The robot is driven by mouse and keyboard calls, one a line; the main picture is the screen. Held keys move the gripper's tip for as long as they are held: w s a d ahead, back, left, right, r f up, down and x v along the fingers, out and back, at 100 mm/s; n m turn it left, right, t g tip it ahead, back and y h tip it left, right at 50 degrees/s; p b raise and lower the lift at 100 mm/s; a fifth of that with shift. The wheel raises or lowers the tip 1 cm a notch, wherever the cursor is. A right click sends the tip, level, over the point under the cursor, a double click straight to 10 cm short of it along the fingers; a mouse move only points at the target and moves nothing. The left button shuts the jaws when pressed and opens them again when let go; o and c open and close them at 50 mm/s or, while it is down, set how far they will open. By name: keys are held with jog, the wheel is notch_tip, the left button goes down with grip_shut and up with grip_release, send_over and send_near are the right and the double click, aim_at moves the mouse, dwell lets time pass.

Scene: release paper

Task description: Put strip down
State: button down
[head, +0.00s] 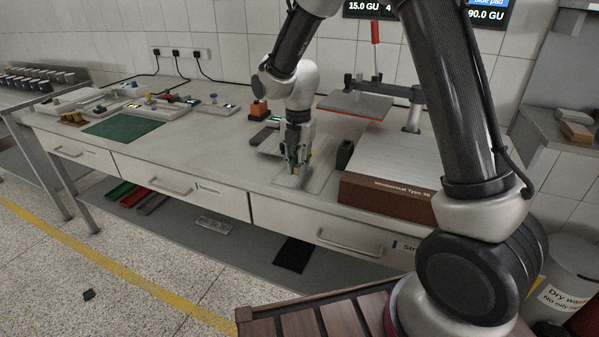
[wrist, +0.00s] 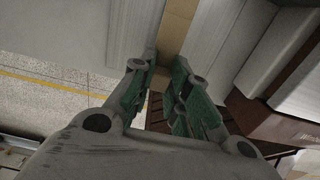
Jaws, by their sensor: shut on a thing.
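My gripper (head: 293,166) is low over the right part of the bench, at a pale flat plate (head: 312,184). In the wrist view its green-padded fingers (wrist: 164,78) are shut on a tan strip (wrist: 178,30), which runs away from the fingertips toward the top of the picture. In the head view the strip is mostly hidden by the fingers. I cannot tell whether the strip touches the surface below.
A brown box with a pale top (head: 385,200) stands close on the right, with a small black block (head: 345,154) beside it. A press with a flat plate (head: 355,105) is behind. A green mat (head: 122,129) lies at left. The bench middle (head: 205,150) is clear.

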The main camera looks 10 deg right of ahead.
jog(key=shift+f, duration=1.45)
jog(key=shift+f, duration=0.1)
jog(key=c, duration=1.4)
grip_release()
jog(key=shift+o, duration=0.2)
